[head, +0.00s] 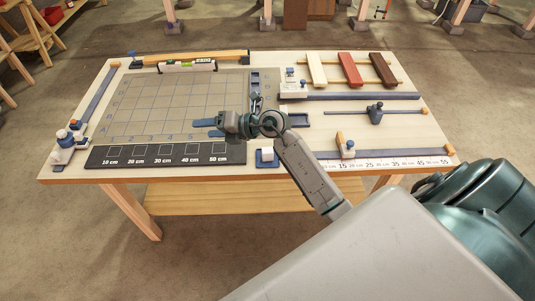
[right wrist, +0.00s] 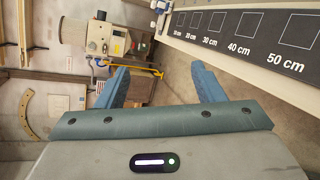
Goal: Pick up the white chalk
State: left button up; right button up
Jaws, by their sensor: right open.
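A small white block (head: 267,153), which may be the white chalk, sits in a small blue tray (head: 267,164) at the table's front edge. It is too small to tell its exact shape. My right gripper (head: 206,128) is over the grid board, pointing left, up and to the left of the block. In the right wrist view its blue fingers (right wrist: 160,82) stand wide apart with nothing between them. The block does not show in that view. My left gripper is not in view.
The grid board (head: 150,100) has a black strip (head: 165,154) with marked squares along its front. A level (head: 188,66) lies behind it. Three coloured laths (head: 350,69) rest at the back right.

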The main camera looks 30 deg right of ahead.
jog(key=w+d+f+n+g+h, duration=0.1)
jog(key=d+f+g+h, duration=0.3)
jog(key=d+f, duration=0.15)
jog(key=m+g+h, duration=0.2)
jog(key=g+h, duration=0.4)
jog(key=g, duration=0.1)
send_near(267, 150)
jog(key=shift+a, duration=0.25)
notch_tip(267, 150, down, 6)
jog(key=b, duration=0.6)
jog(key=f+b, duration=0.3)
jog(key=f, duration=0.1)
jog(key=shift+s+d+f+b, duration=0.1)
jog(key=shift+s+d+b, duration=0.1)
jog(key=shift+d+b, duration=0.1)
jog(key=shift+f, duration=0.25)
jog(key=shift+a+r, duration=0.1)
jog(key=shift+c, duration=0.6)
jog(key=c, duration=1)
